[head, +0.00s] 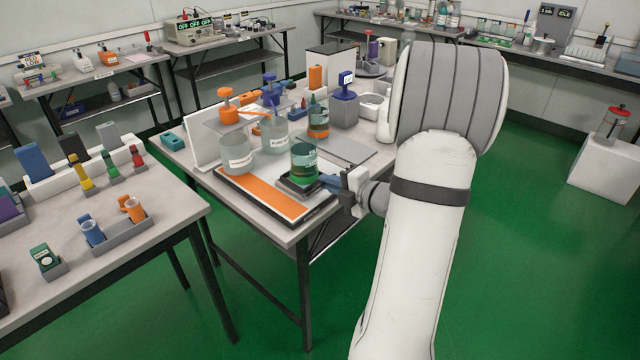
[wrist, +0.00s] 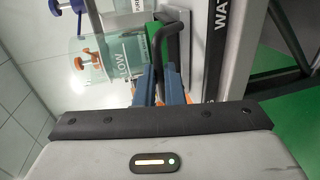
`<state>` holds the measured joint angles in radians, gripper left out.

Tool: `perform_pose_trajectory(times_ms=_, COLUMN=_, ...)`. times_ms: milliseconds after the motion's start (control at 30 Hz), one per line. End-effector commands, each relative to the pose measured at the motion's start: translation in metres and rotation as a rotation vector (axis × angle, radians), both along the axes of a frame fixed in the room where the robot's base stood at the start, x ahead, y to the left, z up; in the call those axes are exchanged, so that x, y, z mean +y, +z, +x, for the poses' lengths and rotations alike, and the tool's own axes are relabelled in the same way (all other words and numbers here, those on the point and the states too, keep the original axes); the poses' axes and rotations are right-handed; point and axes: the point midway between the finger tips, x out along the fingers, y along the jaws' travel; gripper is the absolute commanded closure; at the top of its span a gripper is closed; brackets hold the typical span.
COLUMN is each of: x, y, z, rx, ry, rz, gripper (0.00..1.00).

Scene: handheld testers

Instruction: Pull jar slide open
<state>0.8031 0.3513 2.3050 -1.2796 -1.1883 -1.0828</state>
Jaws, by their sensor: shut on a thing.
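The jar slide is a dark carriage (head: 297,187) on a flat track with an orange panel (head: 252,195) and a white strip. A jar (head: 304,160) with a green lower part stands on the carriage. My gripper (head: 334,181) is at the carriage's right side, with its blue fingers shut on a dark handle. In the wrist view the fingers of my gripper (wrist: 160,88) close around the lower end of the black looped handle (wrist: 168,30). The exact finger contact is partly hidden.
The track ends near the table's front edge. Green floor (head: 520,250) is free on the right.

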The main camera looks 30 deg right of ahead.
Motion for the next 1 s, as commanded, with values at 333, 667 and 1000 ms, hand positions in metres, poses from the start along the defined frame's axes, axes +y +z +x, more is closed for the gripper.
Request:
perform_pose_trajectory(times_ms=333, x=0.003, y=0.0, z=0.003, rx=0.002, ry=0.002, rz=-0.001, gripper=0.77)
perform_pose_trajectory(times_ms=667, x=0.005, y=0.001, z=0.003, rx=0.0, ry=0.006, rz=-0.002, gripper=0.71)
perform_pose_trajectory(times_ms=1000, x=-0.012, y=0.011, z=-0.042, rx=-0.001, ry=0.002, rz=-0.001, gripper=0.71)
